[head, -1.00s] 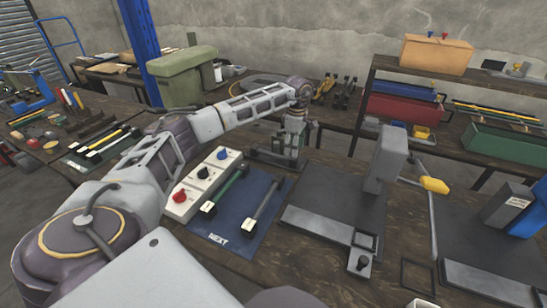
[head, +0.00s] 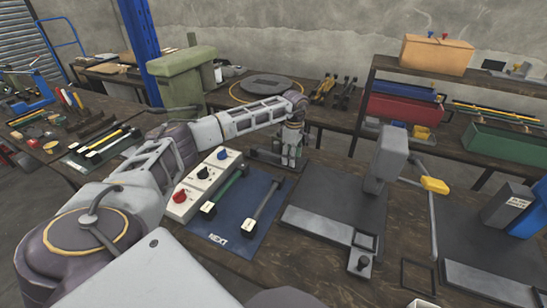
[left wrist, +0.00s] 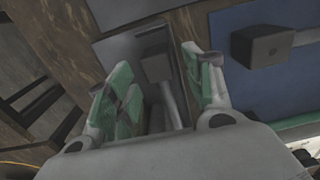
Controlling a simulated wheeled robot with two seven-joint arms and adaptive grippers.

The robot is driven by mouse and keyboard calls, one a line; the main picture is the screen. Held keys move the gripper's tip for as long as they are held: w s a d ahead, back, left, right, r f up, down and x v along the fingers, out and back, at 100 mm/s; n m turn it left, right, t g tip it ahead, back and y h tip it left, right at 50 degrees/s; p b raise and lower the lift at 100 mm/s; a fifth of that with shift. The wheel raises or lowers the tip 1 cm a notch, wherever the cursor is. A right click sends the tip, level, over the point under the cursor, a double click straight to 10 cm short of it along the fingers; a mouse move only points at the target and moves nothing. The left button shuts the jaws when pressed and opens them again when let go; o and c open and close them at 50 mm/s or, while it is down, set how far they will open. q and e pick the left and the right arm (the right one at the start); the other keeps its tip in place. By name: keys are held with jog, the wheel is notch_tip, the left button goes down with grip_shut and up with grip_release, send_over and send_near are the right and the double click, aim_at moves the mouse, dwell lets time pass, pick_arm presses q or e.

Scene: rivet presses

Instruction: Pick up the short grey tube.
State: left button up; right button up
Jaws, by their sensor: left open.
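The short grey tube (left wrist: 172,103), with a dark block-shaped end (left wrist: 155,62), lies in a grey tray (left wrist: 120,50) in the left wrist view. My left gripper (left wrist: 160,88) is open, with its green-padded fingers on either side of the tube. I cannot tell whether they touch it. In the head view my left gripper (head: 291,160) points down at the tray (head: 262,158) behind the blue mat, and its fingers hide the tube. My right gripper is not in view.
A blue mat (head: 225,225) holds a green tube (head: 230,187) and a longer grey tube (head: 264,200). A control box (head: 203,185) stands at its left. A grey press (head: 388,160) stands close to the right of my left gripper.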

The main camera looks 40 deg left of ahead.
pick_arm(q)
jog(key=shift+f, duration=0.7)
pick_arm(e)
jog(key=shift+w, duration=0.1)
pick_arm(q)
grip_shut()
jog(key=shift+r, duration=0.2)
notch_tip(320, 180, up, 9)
jog(key=shift+f, duration=0.1)
jog(key=shift+r, duration=0.45)
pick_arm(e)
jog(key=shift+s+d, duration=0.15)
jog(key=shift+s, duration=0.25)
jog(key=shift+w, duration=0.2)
